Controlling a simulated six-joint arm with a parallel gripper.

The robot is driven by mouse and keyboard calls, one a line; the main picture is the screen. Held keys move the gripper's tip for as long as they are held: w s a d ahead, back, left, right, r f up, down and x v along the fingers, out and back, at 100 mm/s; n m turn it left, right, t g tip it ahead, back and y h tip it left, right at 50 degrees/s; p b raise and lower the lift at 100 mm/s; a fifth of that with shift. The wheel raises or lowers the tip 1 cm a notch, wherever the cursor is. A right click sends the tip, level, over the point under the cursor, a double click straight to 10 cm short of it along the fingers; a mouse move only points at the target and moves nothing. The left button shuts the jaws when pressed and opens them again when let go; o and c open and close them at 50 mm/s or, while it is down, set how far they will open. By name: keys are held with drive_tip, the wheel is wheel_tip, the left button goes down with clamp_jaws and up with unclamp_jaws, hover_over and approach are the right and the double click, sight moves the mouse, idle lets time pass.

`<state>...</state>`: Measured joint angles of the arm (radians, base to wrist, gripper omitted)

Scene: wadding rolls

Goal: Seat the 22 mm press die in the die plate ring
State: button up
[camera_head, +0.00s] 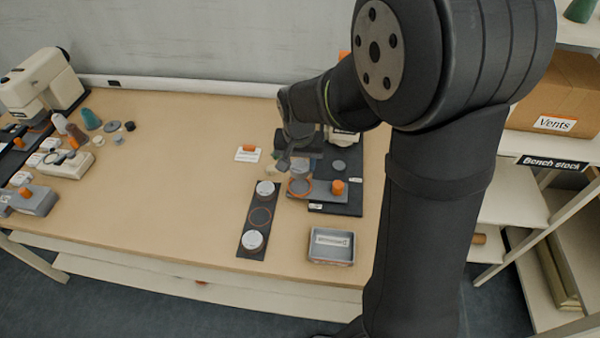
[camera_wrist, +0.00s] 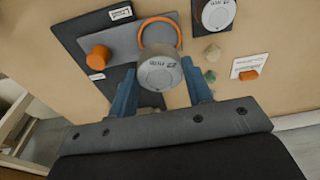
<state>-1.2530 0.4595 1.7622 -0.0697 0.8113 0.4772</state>
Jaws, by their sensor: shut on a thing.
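My gripper (camera_wrist: 159,68) is shut on a round, silver-grey press die (camera_wrist: 158,74), with one blue finger on each side in the wrist view. The die's top carries dark print that is too small to read surely. The die plate (camera_wrist: 118,43) is a grey bar with an orange ring (camera_wrist: 160,21) at one end. In the wrist view the held die overlaps the ring's near edge; its height above the plate cannot be told. In the head view my gripper (camera_head: 287,160) is just behind and left of the ring (camera_head: 299,186), and the held die is not clear.
An orange knob (camera_head: 338,186) stands on the plate's right part. A grey tray (camera_head: 331,260) stands in front. The table's middle left is clear; tools crowd the far left.

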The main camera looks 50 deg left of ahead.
drive_tip(key=shift+w+a+f, duration=0.15)
drive_tip(key=shift+a+f, duration=0.05)
drive_tip(key=shift+f, duration=2.25)
drive_tip(key=shift+f, duration=0.9)
drive_tip(key=o, duration=1.8)
drive_tip(key=shift+c, duration=0.2)
drive_tip(key=shift+r, duration=4.05)
